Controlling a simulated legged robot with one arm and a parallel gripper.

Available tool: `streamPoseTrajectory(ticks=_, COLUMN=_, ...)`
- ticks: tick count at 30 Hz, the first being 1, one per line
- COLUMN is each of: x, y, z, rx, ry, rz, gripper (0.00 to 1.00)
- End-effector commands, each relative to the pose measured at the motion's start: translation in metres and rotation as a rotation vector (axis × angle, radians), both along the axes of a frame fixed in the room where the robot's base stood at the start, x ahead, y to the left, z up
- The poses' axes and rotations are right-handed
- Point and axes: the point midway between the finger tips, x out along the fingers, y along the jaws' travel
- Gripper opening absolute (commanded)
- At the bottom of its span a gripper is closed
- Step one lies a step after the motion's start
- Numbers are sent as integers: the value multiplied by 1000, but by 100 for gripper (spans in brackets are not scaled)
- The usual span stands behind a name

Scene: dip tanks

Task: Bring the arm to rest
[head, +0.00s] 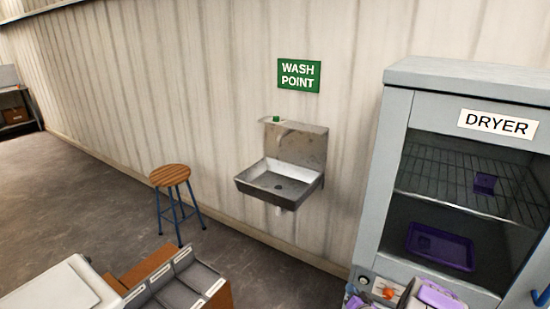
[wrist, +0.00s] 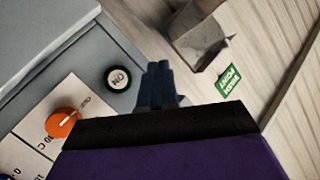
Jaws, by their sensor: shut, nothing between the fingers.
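My gripper (wrist: 158,85) shows in the wrist view with its two dark fingers together and nothing between them. It points past the front of a grey panel with a round black ON button (wrist: 118,78) and an orange dial (wrist: 63,122). The fingertips appear beside the button in the picture; I cannot tell the distance. In the head view purple and grey parts of my arm show at the bottom right, in front of the dryer (head: 455,73). The fingers cannot be made out there.
The dryer holds a purple tray (head: 440,246) below and a small purple item (head: 485,184) on its wire shelf. A steel sink (head: 280,183) hangs under the WASH POINT sign (head: 299,75). A stool (head: 170,175) stands left. The floor between is clear.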

Motion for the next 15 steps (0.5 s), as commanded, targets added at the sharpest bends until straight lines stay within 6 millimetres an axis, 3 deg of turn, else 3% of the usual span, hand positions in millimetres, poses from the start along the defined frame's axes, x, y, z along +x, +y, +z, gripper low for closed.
streamPoseTrajectory(ticks=1, x=7, y=6, z=15, rx=-24, ry=29, rz=14, gripper=0)
streamPoseTrajectory(ticks=8, x=13, y=29, z=61, rx=-122, ry=201, rz=64, gripper=0)
streamPoseTrajectory(ticks=15, x=-7, y=52, z=109, rx=-220, ry=385, rz=116, gripper=0)
